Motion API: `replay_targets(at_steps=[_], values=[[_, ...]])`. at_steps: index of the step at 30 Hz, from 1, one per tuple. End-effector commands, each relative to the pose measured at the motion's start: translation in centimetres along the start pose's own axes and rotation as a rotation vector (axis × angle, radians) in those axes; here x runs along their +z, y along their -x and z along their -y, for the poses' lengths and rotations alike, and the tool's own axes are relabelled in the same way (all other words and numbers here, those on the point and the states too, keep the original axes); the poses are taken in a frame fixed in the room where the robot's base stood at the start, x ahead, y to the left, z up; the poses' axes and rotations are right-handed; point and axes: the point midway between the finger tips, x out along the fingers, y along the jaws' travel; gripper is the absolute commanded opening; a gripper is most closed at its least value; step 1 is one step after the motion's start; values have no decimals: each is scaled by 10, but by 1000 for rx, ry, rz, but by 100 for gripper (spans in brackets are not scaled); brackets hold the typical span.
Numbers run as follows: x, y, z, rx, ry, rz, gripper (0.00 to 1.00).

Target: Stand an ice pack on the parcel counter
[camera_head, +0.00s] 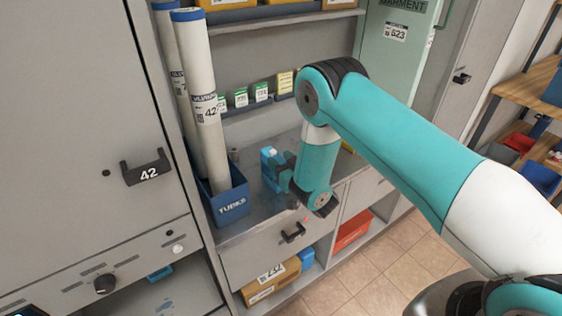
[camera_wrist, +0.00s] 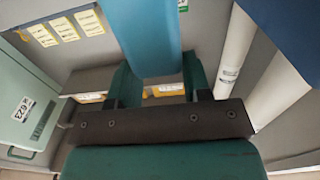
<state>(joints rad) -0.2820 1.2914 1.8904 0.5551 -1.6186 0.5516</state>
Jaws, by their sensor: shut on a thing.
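A blue ice pack (camera_head: 267,158) with a white top shows upright at the back of the grey parcel counter (camera_head: 262,214), just right of the tubes bin. My gripper (camera_head: 280,174) is shut on it, reaching in from the right. In the wrist view, the ice pack (camera_wrist: 148,32) is a broad blue slab between the two teal fingers of my gripper (camera_wrist: 160,72). Its lower end is partly hidden by my gripper in the head view. I cannot tell whether it touches the counter.
A blue "TUBES" bin (camera_head: 232,206) holds tall white tubes (camera_head: 204,105) on the counter's left. Small labelled cards (camera_head: 241,97) line the back. A drawer with a black handle (camera_head: 293,233) is below. A green garment locker (camera_head: 388,62) stands at the back right.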

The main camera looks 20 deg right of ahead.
Motion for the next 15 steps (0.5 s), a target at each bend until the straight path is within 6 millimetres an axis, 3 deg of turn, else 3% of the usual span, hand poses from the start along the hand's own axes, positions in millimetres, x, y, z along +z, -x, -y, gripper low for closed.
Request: replay_targets(at_steps=[10, 11, 14, 15], values=[[3, 0, 0, -1, 0, -3, 0], [4, 0, 0, 0, 0, -1, 47], [3, 0, 0, 0, 0, -1, 70], [3, 0, 0, 0, 0, -1, 70]])
